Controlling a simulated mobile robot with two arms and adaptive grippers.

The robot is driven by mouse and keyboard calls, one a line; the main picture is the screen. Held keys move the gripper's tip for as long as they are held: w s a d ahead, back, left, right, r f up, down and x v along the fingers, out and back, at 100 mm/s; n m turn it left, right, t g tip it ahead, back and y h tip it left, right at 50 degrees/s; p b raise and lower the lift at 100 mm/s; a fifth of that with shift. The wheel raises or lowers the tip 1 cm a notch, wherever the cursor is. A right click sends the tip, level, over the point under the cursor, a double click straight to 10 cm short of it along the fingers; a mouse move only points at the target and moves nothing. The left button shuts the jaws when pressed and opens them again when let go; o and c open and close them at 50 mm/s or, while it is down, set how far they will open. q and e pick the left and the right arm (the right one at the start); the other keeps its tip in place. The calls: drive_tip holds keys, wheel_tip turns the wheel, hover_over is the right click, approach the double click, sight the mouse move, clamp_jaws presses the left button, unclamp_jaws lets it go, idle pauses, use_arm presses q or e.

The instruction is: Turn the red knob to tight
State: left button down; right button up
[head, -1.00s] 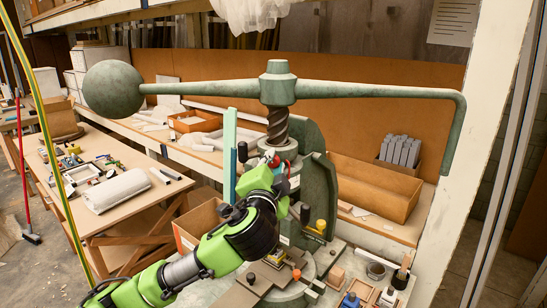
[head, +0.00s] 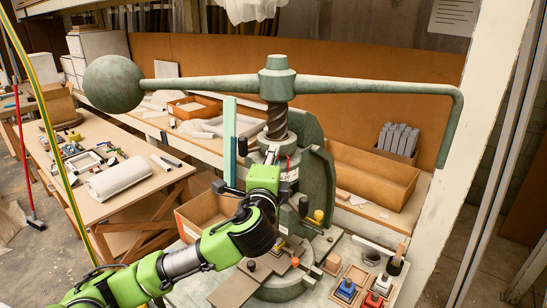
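My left arm comes in from the lower left and bends upward in front of the press column, well left of the red knob. The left gripper's fingers cannot be made out clearly; a small dark part shows beside the wrist. My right gripper is not in view. Any mark for tight is too small to read.
An orange knob (head: 295,262) and a yellow knob (head: 318,215) are near the press base. An open cardboard box (head: 205,212) is left of the press. A wooden tray (head: 370,175) lies behind it. A cluttered table (head: 110,195) stands at left.

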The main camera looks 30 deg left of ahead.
use_arm(q)
drive_tip(key=shift+a+r, duration=0.15)
drive_tip(key=shift+r, duration=0.1)
drive_tip(key=c, duration=2)
unclamp_jaws()
drive_tip(key=shift+c, duration=0.2)
drive_tip(key=shift+o, duration=1.3)
drive_tip(key=shift+f, duration=0.1)
drive_tip(key=shift+w+a+f, duration=0.1)
drive_tip(key=shift+w, duration=0.05)
drive_tip(key=v, duration=0.7)
drive_tip(key=shift+s, duration=0.2)
